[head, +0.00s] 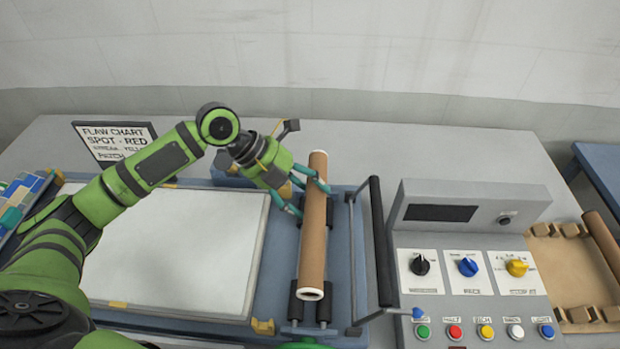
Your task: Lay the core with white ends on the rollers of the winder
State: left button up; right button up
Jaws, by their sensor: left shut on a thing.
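The brown core with white ends (313,240) lies lengthwise over the winder (345,270), in line with its dark rollers (324,307). The rollers show beside and below its near end, and I cannot tell whether it rests on them or is held just above. My left gripper (311,198) is shut on the core near its far end, with a teal finger on each side.
A metal guard bar (353,262) and a dark roller (381,240) stand just right of the core. The control box (470,250) with knobs and buttons is further right. Another brown core (606,245) lies in a tan tray (565,270). A white panel (180,250) is at left.

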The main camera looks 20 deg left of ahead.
pick_arm(q)
jog(key=shift+s+f+b, duration=0.35)
jog(key=shift+s+f, duration=0.05)
jog(key=shift+f, duration=0.35)
jog(key=f+b, duration=0.7)
jog(key=f, duration=0.2)
jog(key=shift+w+f, duration=0.1)
jog(key=shift+w, duration=0.1)
pick_arm(e)
notch_tip(320, 180, down, 8)
jog(key=s, duration=0.1)
jog(key=shift+d, duration=0.3)
jog(key=shift+s, duration=0.1)
pick_arm(q)
jog(key=shift+s+f+b, duration=0.2)
jog(key=shift+f+b, duration=0.1)
jog(key=shift+b, duration=0.05)
pick_arm(e)
jog(key=shift+f, duration=0.25)
